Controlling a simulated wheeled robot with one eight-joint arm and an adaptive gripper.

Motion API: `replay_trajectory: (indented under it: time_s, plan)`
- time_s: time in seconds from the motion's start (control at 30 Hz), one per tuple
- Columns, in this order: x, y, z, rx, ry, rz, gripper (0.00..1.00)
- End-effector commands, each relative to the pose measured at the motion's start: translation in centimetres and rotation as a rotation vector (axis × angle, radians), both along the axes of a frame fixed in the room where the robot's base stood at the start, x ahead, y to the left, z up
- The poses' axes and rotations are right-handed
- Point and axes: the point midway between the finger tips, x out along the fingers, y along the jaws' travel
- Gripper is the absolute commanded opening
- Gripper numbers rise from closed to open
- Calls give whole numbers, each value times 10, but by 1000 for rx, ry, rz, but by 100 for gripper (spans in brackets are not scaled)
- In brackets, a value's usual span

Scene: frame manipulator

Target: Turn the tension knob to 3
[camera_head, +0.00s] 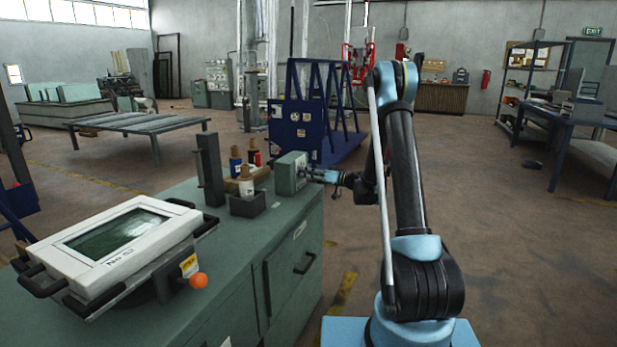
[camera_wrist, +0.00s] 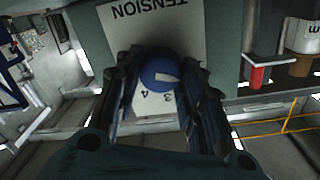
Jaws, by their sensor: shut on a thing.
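The tension knob (camera_wrist: 158,70) is round and blue with a white mark on its face. In the wrist view it sits between the two dark fingers of my gripper (camera_wrist: 159,62), which is shut on it. The white label plate (camera_wrist: 150,22) behind it reads TENSION upside down. The numbers 3 and 4 show just below the knob; other numbers are hidden by the knob and fingers. The white mark lies toward the knob's right side. In the head view my gripper (camera_head: 312,173) reaches the grey-green box (camera_head: 289,176) on the cabinet; the knob cannot be made out there.
The green cabinet (camera_head: 262,240) carries a white-framed screen unit (camera_head: 155,222) with an orange ball knob (camera_head: 198,281), a dark upright post (camera_head: 209,165) and several small bottles (camera_head: 246,186) beside the box. Open floor lies to the right of the cabinet.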

Motion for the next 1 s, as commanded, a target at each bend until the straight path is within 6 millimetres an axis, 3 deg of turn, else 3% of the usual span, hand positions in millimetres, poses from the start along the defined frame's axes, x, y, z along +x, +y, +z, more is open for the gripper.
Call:
replay_trajectory:
  time_s: [1.0]
  plan:
    - [8,-6,-3,320,879,-11,13]
